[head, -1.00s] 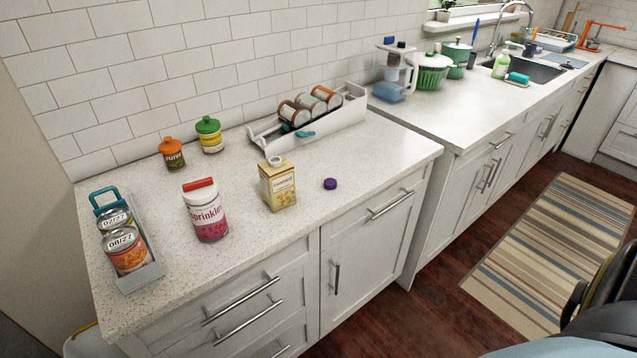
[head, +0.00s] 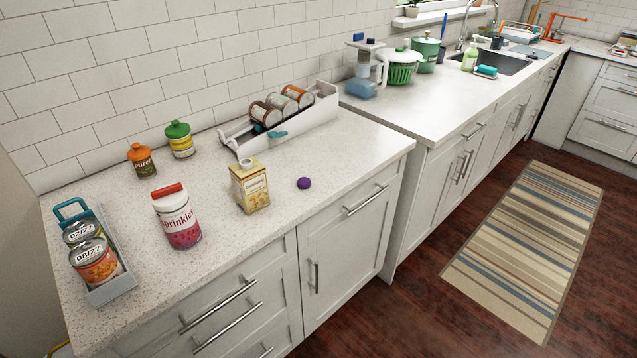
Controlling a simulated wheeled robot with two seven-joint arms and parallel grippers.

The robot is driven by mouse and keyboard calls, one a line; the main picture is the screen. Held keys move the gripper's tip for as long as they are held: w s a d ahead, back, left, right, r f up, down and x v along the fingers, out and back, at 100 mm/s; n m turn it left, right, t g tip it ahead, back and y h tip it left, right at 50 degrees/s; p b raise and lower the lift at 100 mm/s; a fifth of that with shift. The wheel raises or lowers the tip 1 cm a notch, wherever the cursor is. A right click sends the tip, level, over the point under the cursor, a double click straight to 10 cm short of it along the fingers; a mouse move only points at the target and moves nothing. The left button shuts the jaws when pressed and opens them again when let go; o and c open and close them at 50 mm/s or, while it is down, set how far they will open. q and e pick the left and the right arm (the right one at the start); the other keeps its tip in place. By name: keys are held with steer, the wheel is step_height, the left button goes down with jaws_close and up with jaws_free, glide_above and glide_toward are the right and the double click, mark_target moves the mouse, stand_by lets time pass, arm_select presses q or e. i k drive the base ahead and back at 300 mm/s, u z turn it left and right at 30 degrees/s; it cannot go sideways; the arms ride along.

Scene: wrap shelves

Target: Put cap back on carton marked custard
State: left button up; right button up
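The custard carton (head: 251,189) stands upright on the speckled counter, with a bare pale spout on its top. A small purple cap (head: 304,183) lies on the counter just to the right of the carton, apart from it. Neither of my grippers shows in the head view.
A sprinkles jar (head: 177,216) with a red lid stands left of the carton. A grey caddy (head: 112,291) with cans is at far left. Two jars, orange-lidded (head: 142,160) and green-lidded (head: 179,139), and a white can rack (head: 322,115) stand behind. Counter right of the cap is clear.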

mark_target(248, 177)
steer(key=z, duration=1.4)
steer(key=i, duration=1.05)
steer(key=u, duration=1.1)
